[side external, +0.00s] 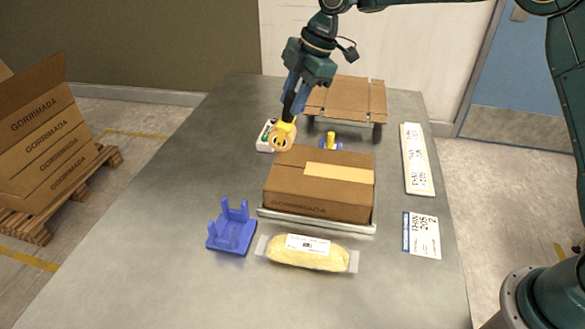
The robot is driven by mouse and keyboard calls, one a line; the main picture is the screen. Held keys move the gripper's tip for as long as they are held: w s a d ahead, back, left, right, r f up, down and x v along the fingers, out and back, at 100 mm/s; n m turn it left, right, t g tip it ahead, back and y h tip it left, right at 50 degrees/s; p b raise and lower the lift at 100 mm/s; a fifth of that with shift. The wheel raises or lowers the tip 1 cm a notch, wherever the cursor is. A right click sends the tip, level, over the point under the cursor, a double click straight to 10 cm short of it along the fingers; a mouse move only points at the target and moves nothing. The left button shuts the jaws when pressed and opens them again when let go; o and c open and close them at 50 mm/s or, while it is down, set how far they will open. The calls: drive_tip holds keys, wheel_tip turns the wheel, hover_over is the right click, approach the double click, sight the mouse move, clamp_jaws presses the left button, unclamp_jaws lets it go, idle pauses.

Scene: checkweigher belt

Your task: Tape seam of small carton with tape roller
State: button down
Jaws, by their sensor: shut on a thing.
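The small brown carton (312,192) sits closed on a low metal tray (318,221) in the middle of the table. A strip of pale yellow tape (340,172) covers the right part of its top seam; the left part of the top looks bare. My gripper (288,117) is shut on the yellow tape roller (283,135) and holds it by the carton's far left top corner. I cannot tell whether the roller touches the carton. The fingertips are partly hidden by the roller.
A blue holder (232,228) and a wrapped yellow pack (307,252) lie in front. Labels (417,160) lie at right. The table's left side is clear.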

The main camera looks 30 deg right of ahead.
sight(293, 122)
drive_tip(key=shift+f, duration=3)
drive_tip(key=shift+d, duration=0.1)
drive_tip(key=shift+s+d, duration=1.2)
drive_tip(key=shift+s, duration=0.05)
drive_tip(key=shift+s+d, duration=1)
drive_tip(key=shift+d, duration=0.1)
